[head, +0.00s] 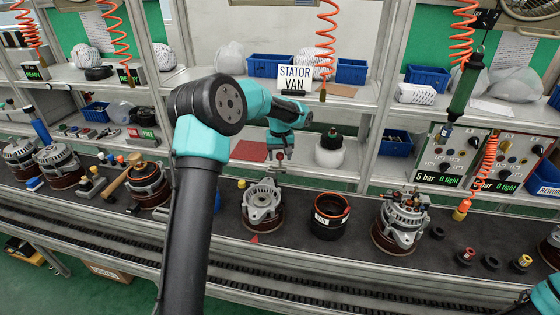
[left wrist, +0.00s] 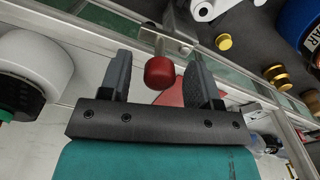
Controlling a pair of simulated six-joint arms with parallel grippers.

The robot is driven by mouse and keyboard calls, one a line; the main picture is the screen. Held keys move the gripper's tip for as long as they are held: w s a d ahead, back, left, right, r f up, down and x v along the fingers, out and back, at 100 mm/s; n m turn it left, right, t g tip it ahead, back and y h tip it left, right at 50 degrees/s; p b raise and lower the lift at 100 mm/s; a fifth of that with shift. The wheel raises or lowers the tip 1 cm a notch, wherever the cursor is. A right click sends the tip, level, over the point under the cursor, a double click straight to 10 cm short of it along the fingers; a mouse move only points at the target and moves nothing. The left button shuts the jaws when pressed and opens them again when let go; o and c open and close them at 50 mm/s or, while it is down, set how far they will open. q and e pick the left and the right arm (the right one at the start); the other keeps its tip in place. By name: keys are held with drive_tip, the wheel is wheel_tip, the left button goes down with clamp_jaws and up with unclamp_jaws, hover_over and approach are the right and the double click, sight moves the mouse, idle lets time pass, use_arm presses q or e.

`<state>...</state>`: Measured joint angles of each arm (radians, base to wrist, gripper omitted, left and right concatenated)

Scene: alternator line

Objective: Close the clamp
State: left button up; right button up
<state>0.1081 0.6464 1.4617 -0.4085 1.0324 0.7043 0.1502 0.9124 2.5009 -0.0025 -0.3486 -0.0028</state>
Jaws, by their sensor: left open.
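The clamp shows in the left wrist view as a round red knob (left wrist: 160,72) on a pale metal arm (left wrist: 160,45). The knob appears between my left gripper's two grey fingers (left wrist: 159,62), with space on both sides. I cannot tell from this view how far the knob is from the fingertips in depth. In the head view my left gripper (head: 280,153) points down at the back edge of the conveyor, behind a grey alternator housing (head: 262,203). The clamp is too small there to make out clearly.
A dark stator ring (head: 330,217) and an alternator assembly (head: 402,220) stand on the conveyor to the right.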

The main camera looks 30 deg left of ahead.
use_arm(q)
drive_tip(key=shift+f, duration=1.3)
drive_tip(key=shift+c, duration=0.4)
drive_tip(key=c, duration=0.8)
drive_tip(key=shift+c, duration=0.2)
